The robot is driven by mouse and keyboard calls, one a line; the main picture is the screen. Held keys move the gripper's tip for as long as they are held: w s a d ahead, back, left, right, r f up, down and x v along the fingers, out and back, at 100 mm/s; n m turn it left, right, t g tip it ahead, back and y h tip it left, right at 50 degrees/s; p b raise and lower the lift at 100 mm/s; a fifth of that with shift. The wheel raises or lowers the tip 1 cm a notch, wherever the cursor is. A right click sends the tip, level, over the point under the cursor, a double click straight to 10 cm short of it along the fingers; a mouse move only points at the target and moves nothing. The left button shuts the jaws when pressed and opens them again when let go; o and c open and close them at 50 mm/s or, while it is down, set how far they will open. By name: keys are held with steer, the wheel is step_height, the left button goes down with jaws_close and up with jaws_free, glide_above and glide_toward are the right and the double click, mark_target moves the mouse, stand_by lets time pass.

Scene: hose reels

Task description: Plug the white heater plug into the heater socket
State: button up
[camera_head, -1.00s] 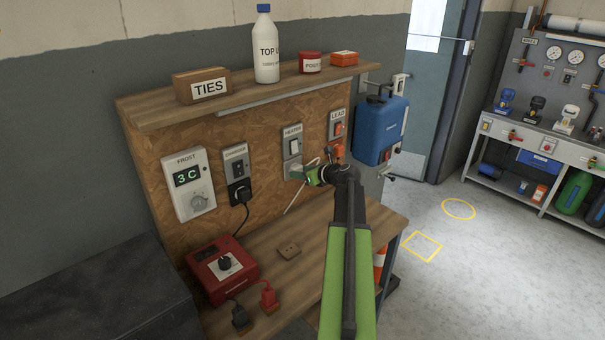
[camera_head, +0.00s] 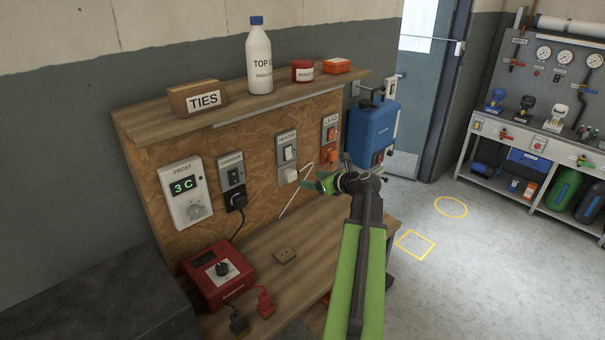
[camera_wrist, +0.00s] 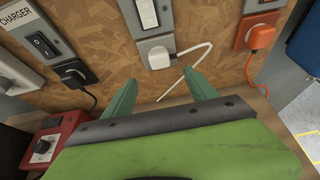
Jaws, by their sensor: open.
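The white heater plug (camera_head: 289,175) sits against the lower part of the grey heater socket (camera_head: 286,148), under its white switch. In the wrist view the plug (camera_wrist: 159,59) is seated flat on the socket plate (camera_wrist: 150,44), and its white cord (camera_wrist: 193,48) leaves to the right and bends down. My gripper (camera_head: 322,184) is to the right of the plug and apart from it in the head view. In the wrist view my gripper (camera_wrist: 162,88) has its green fingers spread, with nothing between them, back from the plug.
The charger socket with a black plug (camera_wrist: 73,73) is on the left; the lead socket with an orange plug (camera_wrist: 260,36) is on the right. A shelf (camera_head: 150,122) overhangs the sockets.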

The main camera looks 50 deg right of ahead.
steer(key=p+v, duration=0.2)
steer(key=v, duration=0.5)
steer(key=shift+s, duration=0.1)
